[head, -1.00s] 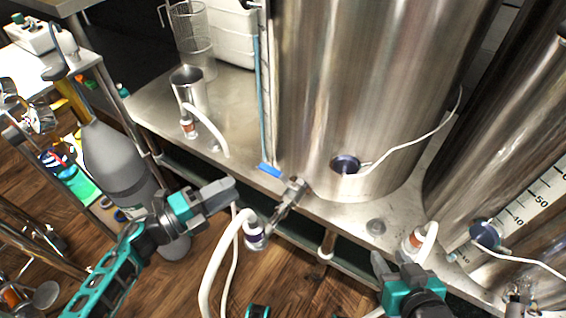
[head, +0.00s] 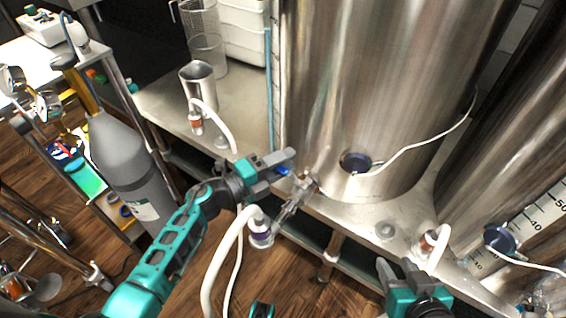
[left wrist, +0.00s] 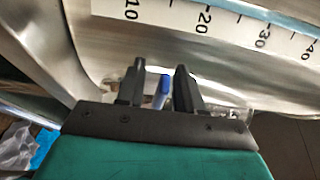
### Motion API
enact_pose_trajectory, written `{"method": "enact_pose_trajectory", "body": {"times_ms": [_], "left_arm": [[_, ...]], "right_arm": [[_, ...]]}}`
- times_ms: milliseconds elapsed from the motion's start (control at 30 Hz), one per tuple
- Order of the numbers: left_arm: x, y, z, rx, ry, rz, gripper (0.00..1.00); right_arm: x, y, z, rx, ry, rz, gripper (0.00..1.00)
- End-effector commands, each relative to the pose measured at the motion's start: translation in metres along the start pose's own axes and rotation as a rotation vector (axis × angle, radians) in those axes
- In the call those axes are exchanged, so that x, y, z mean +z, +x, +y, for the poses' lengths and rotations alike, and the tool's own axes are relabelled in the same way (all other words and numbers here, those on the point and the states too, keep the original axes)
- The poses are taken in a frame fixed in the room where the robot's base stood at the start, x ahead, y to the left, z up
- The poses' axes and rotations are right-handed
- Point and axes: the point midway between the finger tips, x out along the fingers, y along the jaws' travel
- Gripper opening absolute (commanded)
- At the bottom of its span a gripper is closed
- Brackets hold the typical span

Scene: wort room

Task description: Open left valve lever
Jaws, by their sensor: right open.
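The valve (head: 296,196) is a metal fitting low on the front of the large steel tank (head: 375,90). Its blue lever (head: 283,171) shows beside the fingers of my left gripper (head: 287,164). In the left wrist view, the blue lever (left wrist: 162,90) lies between the two dark fingers (left wrist: 160,85), with a visible gap beside it. The left gripper is open around the lever. Part of the lever is hidden by the fingers. My right gripper (head: 398,268) is open and empty at the lower right, apart from the valve.
A white hose (head: 228,258) hangs from the valve's outlet. A grey gas cylinder (head: 128,170) stands to the left. A steel cup (head: 198,85) and another hose are on the metal bench (head: 165,107). A second tank (head: 500,140) stands to the right.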

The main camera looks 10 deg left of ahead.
Motion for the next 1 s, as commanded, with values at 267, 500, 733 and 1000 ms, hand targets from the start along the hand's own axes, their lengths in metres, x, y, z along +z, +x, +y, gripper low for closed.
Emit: {"method": "enact_pose_trajectory", "body": {"times_ms": [267,500,733,1000], "left_arm": [[-0.0001,0.0006,0.0,0.0,0.0,0.0,0.33],[0.0,0.0003,0.0,0.0,0.0,0.0,0.1],[0.0,0.0001,0.0001,0.0,0.0,0.0,0.0],[0.0001,0.0,0.0001,0.0,0.0,0.0,0.0]], "right_arm": [[-0.0037,-0.0005,-0.0012,-0.001,0.003,0.006,0.43],[-0.0043,0.0,-0.0012,-0.002,0.002,0.008,0.43],[-0.0015,0.0005,-0.0002,-0.002,-0.004,0.002,0.43],[0.0009,0.0008,0.001,-0.002,-0.011,-0.002,0.43]]}}
